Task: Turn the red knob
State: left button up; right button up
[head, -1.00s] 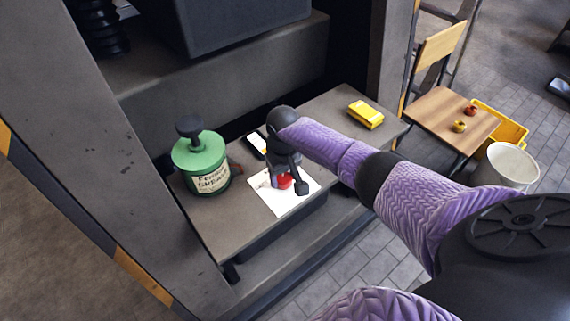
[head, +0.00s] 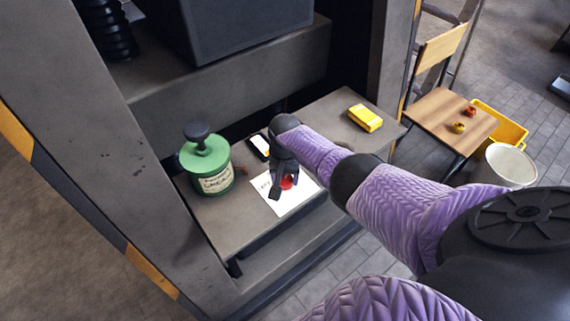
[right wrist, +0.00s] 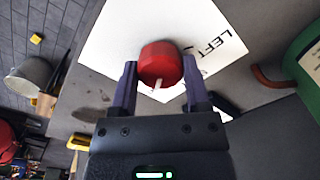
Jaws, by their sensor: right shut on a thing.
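The red knob (head: 287,182) sits on a white sheet (head: 297,203) on the grey ledge and is partly covered by my gripper in the head view. In the right wrist view the knob (right wrist: 160,60) is round, with a white mark on its near side. Part of the sheet's print reads "LEFT". My right gripper (right wrist: 160,78) has one finger on each side of the knob and is shut on it. In the head view it points down at the sheet. My left gripper is not in view.
A green grease canister (head: 207,166) stands left of the sheet. A phone-like object (head: 260,146) lies behind it. A yellow block (head: 365,118) lies to the right on the ledge. A wooden chair (head: 450,112), a yellow crate (head: 508,127) and a pale bucket (head: 509,166) stand further right.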

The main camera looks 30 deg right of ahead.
aim_at(285, 179)
dwell(0.3)
jog(key=o, duration=1.3)
notch_tip(285, 179, up, 9)
jog(key=p, duration=0.6)
jog(key=shift+r, duration=0.5)
